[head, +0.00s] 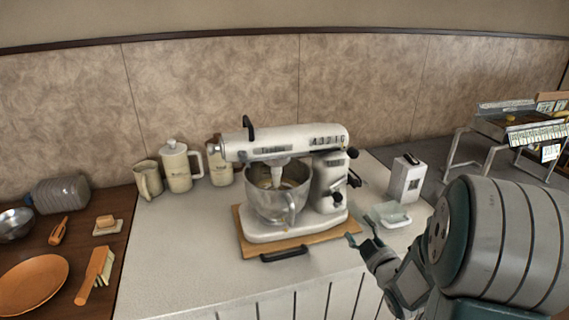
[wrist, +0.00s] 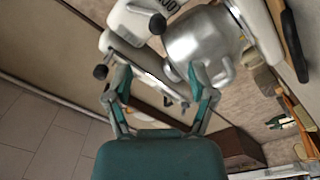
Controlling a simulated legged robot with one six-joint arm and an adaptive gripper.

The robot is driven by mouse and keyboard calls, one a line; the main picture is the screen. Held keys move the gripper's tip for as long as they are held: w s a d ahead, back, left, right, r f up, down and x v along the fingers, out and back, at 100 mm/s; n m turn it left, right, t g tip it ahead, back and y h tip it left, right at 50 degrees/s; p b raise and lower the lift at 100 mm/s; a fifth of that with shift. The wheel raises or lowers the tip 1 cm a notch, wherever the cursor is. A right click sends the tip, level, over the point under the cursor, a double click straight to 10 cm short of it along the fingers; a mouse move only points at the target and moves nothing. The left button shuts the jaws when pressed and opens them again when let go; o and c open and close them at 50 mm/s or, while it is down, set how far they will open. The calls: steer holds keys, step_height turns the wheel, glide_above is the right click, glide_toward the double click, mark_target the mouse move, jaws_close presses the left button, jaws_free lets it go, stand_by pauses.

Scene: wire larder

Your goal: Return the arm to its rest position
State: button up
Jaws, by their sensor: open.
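My gripper (head: 362,243) is at the right of the head view, in front of the counter's right part, with my arm's large grey-and-teal links behind it. Its fingers are apart and hold nothing. In the wrist view my gripper (wrist: 160,92) shows two teal fingers spread, with the stand mixer (wrist: 135,22) and its metal bowl (wrist: 200,48) beyond them. In the head view the white stand mixer (head: 328,185) stands on a wooden board (head: 300,245), and its bowl (head: 275,197) sits under the mixer head. The fingertips are right of the board's front corner; whether they touch anything is unclear.
Canisters (head: 177,165) stand at the back left. A brown table (head: 75,235) holds an orange plate (head: 33,285) and a brush (head: 97,273). The counter's front left (head: 185,260) is clear.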

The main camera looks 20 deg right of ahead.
steer(key=s+a+r+m+g+h, duration=0.3)
steer(key=s+a+r+m+g, duration=0.15)
steer(key=a+m+g, duration=0.2)
steer(key=s+a+r+m+g+y, duration=0.1)
steer(key=s+a+g, duration=0.2)
steer(key=s+a, duration=0.2)
steer(key=s+a+r+m+g+y, duration=0.1)
steer(key=s+a+m+g, duration=0.1)
steer(key=s+a, duration=0.4)
steer(key=s+g, duration=0.1)
steer(key=s, duration=0.4)
steer(key=shift+s+y, duration=0.3)
steer(key=shift+s, duration=0.05)
